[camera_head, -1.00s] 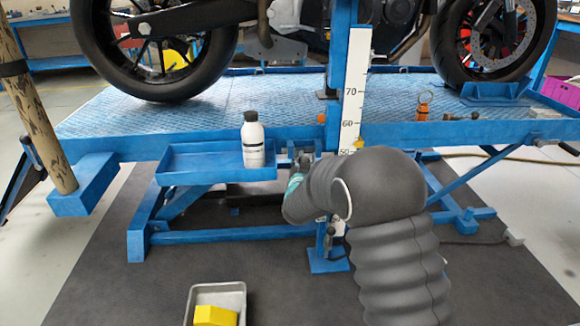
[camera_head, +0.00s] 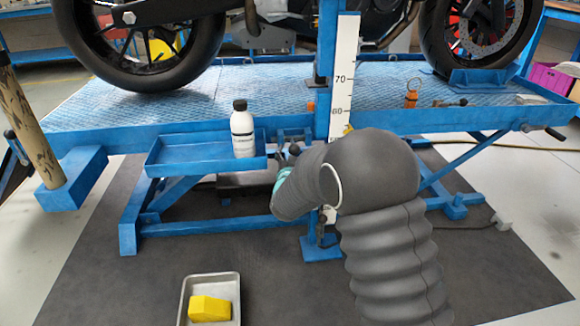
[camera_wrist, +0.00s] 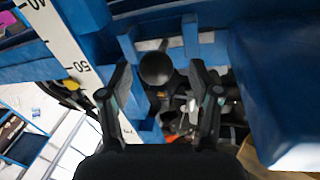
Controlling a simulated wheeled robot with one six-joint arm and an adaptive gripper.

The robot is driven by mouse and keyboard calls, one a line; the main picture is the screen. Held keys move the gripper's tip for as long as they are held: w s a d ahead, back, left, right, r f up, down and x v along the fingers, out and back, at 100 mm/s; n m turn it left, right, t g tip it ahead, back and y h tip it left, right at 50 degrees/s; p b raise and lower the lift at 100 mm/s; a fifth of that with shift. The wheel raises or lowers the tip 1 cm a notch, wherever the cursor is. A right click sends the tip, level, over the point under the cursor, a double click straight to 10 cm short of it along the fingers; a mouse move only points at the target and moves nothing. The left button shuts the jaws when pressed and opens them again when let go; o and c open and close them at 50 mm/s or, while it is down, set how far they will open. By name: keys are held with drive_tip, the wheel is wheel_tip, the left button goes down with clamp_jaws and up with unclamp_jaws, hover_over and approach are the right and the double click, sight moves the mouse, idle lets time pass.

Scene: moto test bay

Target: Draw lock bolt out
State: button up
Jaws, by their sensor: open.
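A round black knob (camera_wrist: 156,68), which appears to be the lock bolt's handle, shows in the wrist view against the blue lift frame. In the body view a small dark knob (camera_head: 295,149) shows just beyond my gripper, right of the blue side tray. My gripper (camera_wrist: 160,74) is open, with one finger on each side of the knob in the picture. I cannot tell whether the fingers touch it or how far it is in depth. In the body view my forearm hides most of the gripper. The bolt's shaft is not clearly seen.
A white bottle (camera_head: 242,132) stands on the blue side tray (camera_head: 168,168), close left of my gripper. The upright height scale (camera_head: 345,60) rises just right of it. A motorcycle stands on the lift deck (camera_head: 260,95). A metal tray (camera_head: 235,282) holds a yellow block (camera_head: 209,309) on the floor.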

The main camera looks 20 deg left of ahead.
drive_tip(key=s+d, duration=0.1)
drive_tip(key=s, duration=0.8)
drive_tip(key=shift+s+d, duration=0.2)
drive_tip(key=shift+d, duration=0.15)
drive_tip(key=shift+f, duration=0.1)
drive_tip(key=s+a+f+n+g+y, duration=0.1)
drive_tip(key=s+f+g, duration=0.2)
drive_tip(key=f, duration=0.3)
drive_tip(key=s+a+f+n+g, duration=0.1)
drive_tip(key=s+a+f+g, duration=0.1)
drive_tip(key=f+g, duration=0.25)
drive_tip(key=s+d+n+g, duration=0.2)
drive_tip(key=s+d+g, duration=0.2)
drive_tip(key=s, duration=0.3)
drive_tip(key=s+d+r+m+h+p, duration=0.1)
drive_tip(key=s+d+r+p, duration=0.1)
drive_tip(key=s+d+r, duration=0.5)
drive_tip(key=s+d+r+m+h+p, duration=0.1)
drive_tip(key=s+d+r, duration=0.6)
drive_tip(key=d, duration=0.8)
drive_tip(key=s+d+r+m+h+p, duration=0.2)
drive_tip(key=s+d+r+p, duration=0.3)
drive_tip(key=d+r, duration=0.6)
drive_tip(key=shift+s+r, duration=0.5)
drive_tip(key=shift+s, duration=0.6)
